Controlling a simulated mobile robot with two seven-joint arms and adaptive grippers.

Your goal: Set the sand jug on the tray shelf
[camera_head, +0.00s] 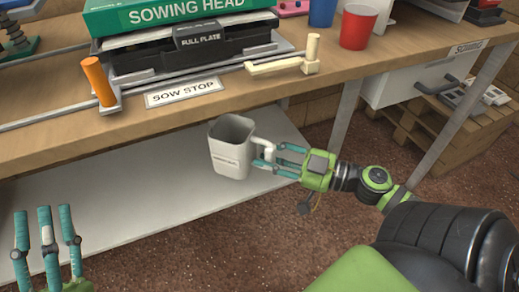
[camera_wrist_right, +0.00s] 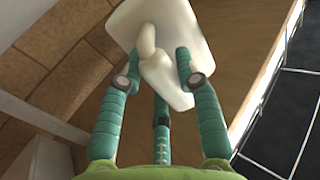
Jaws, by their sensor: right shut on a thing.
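The sand jug (camera_head: 229,150) is a pale, square-sided jug with a small label and a side handle. My right gripper (camera_head: 266,157) is shut on its handle, on the jug's right side. The jug is held roughly upright, below the bench's front edge and in front of the pale lower shelf (camera_head: 130,220) in the head view. In the right wrist view the jug (camera_wrist_right: 190,30) shows beyond the fingers (camera_wrist_right: 157,82). Its contents are hidden. I cannot tell whether this lower shelf is the tray shelf. My left gripper (camera_head: 47,228) is open and empty at the bottom left.
The wooden bench top (camera_head: 240,95) carries a sowing machine (camera_head: 190,40), an orange handle (camera_head: 98,80), a red cup (camera_head: 358,27) and a blue cup (camera_head: 322,12). A metal leg (camera_head: 343,113) stands near my right gripper. The visible lower shelf is bare.

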